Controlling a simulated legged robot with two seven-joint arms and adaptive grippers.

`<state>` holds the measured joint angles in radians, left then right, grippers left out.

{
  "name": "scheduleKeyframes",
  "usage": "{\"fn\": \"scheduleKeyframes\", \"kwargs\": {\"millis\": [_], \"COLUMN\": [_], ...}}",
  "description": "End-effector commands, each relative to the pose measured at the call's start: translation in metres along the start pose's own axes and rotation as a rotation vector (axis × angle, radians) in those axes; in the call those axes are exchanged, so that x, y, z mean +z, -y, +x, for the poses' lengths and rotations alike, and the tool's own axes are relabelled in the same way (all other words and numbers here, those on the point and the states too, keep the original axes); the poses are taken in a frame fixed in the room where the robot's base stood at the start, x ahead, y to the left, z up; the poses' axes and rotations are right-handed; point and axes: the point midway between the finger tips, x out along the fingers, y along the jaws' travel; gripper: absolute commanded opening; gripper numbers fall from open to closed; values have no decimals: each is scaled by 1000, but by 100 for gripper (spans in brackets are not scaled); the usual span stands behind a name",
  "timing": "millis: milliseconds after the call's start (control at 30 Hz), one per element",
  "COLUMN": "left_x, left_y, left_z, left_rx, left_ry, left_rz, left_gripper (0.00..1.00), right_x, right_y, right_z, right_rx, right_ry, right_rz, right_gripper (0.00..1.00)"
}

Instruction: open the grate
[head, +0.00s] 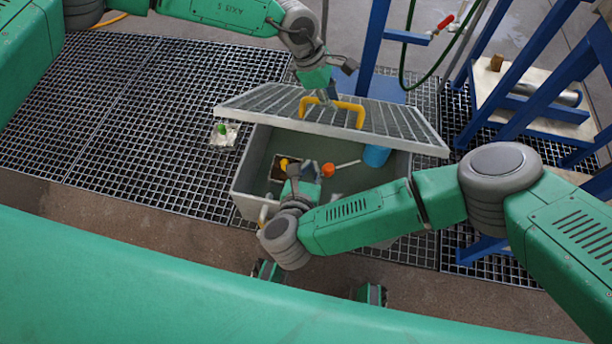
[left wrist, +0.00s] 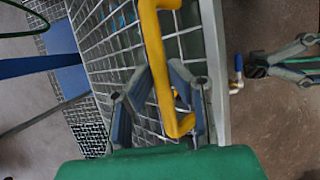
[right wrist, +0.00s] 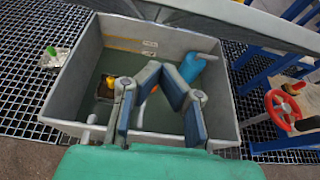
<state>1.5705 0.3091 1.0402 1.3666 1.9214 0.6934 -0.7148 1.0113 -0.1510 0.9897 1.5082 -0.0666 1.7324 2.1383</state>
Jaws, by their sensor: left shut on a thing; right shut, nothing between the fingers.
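The grate (head: 275,99) is a grey barred lid with a yellow handle (head: 349,107). It is tilted up over the back of a grey open box (head: 238,184). My left gripper (head: 320,97) is shut on the yellow handle; the left wrist view shows its fingers (left wrist: 165,95) around the handle's lower part (left wrist: 181,124). My right gripper (head: 296,175) is shut and empty over the box's front left part. In the right wrist view its fingers (right wrist: 158,75) meet above the open box (right wrist: 225,110).
Inside the box are a blue cylinder (head: 376,155), an orange piece (head: 328,169) and a yellow piece (head: 284,163). A green item on a pale plate (head: 223,134) lies on the floor grating at left. Blue frames (head: 545,60) stand at right.

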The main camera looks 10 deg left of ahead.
Motion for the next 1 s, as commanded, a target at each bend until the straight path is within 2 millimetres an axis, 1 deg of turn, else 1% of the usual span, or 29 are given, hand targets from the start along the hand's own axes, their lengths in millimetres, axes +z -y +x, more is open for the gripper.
{"fn": "scheduleKeyframes", "kwargs": {"millis": [33, 167, 200, 233, 300, 400, 567, 867, 933, 1000], "left_x": [-7, -7, -7, -7, -7, -7, -7, -7, -7, -7], "left_y": [-7, -7, -7, -7, -7, -7, -7, -7, -7, -7], "left_z": [0, 0, 0, 0, 0, 0, 0, 0, 0, 0], "left_rx": [18, 18, 18, 18, 18, 18, 18, 18, 18, 18], "left_ry": [-6, -6, -6, -6, -6, -6, -6, -6, -6, -6], "left_rz": [-5, -5, -5, -5, -5, -5, -5, -5, -5, -5], "left_gripper": [0, 0, 0, 0, 0, 0, 0, 0, 0, 0], "right_x": [0, 0, 9, 15, 24, 32, 38, 38, 43, 51], "right_y": [1, 1, 0, 0, -1, 0, 0, 0, 0, 1], "right_z": [12, 38, 38, 38, 40, 42, 43, 43, 45, 47], "right_rx": [-3, -2, 2, 2, 3, 2, 2, 2, 0, -2], "right_ry": [3, 2, 1, 2, 1, 0, -1, -1, -8, -25], "right_rz": [-1, -2, 0, 0, 0, -2, -2, -2, -1, -1], "right_gripper": [0, 0, 0, 0, 0, 0, 0, 0, 0, 0]}}
